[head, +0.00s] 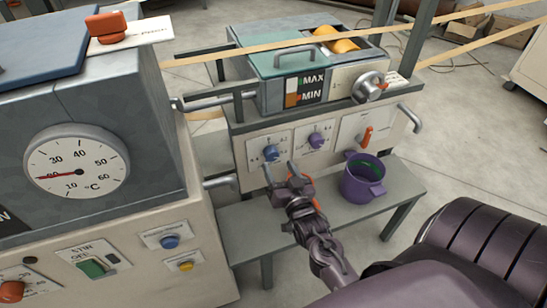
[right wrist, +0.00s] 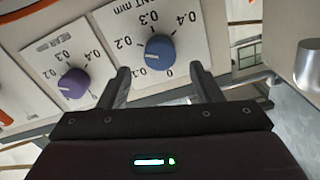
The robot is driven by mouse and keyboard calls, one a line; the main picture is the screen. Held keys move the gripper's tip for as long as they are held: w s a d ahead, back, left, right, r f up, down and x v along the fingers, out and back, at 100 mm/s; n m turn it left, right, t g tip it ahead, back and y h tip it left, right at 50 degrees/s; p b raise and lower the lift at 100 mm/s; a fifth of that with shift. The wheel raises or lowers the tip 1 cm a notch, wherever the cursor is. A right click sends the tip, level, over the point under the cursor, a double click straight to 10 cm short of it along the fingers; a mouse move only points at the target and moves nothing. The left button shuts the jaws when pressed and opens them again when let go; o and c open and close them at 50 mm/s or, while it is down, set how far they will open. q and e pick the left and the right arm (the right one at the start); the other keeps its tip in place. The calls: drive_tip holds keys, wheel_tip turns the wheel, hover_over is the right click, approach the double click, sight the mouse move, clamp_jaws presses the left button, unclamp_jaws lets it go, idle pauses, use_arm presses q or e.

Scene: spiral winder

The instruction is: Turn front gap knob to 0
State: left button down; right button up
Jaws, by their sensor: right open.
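The front gap knob (head: 271,153) is a blue dial on a white plate at the left of the winder's front panel. In the right wrist view the blue knob (right wrist: 158,52) sits on a scale marked 0 to 0.4, with "NT mm" readable above. Its white mark points left, away from the 0, seemingly near 0.1. My right gripper (head: 281,170) is open and empty, just below and in front of the knob. In the right wrist view its fingers (right wrist: 160,72) stand either side of the knob's lower part, apart from it. My left gripper is not in view.
A purple rear knob (head: 316,140) is close beside the front one. An orange-red lever (head: 366,136) is further right. A purple pot (head: 363,180) stands on the grey bench (head: 405,187) below the panel. A cabinet with a temperature dial (head: 77,166) stands left.

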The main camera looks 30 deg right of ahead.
sight(273, 157)
drive_tip(key=x, duration=0.5)
drive_tip(key=shift+w, duration=0.15)
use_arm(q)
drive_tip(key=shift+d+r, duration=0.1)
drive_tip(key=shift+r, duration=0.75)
use_arm(e)
drive_tip(key=c, duration=1)
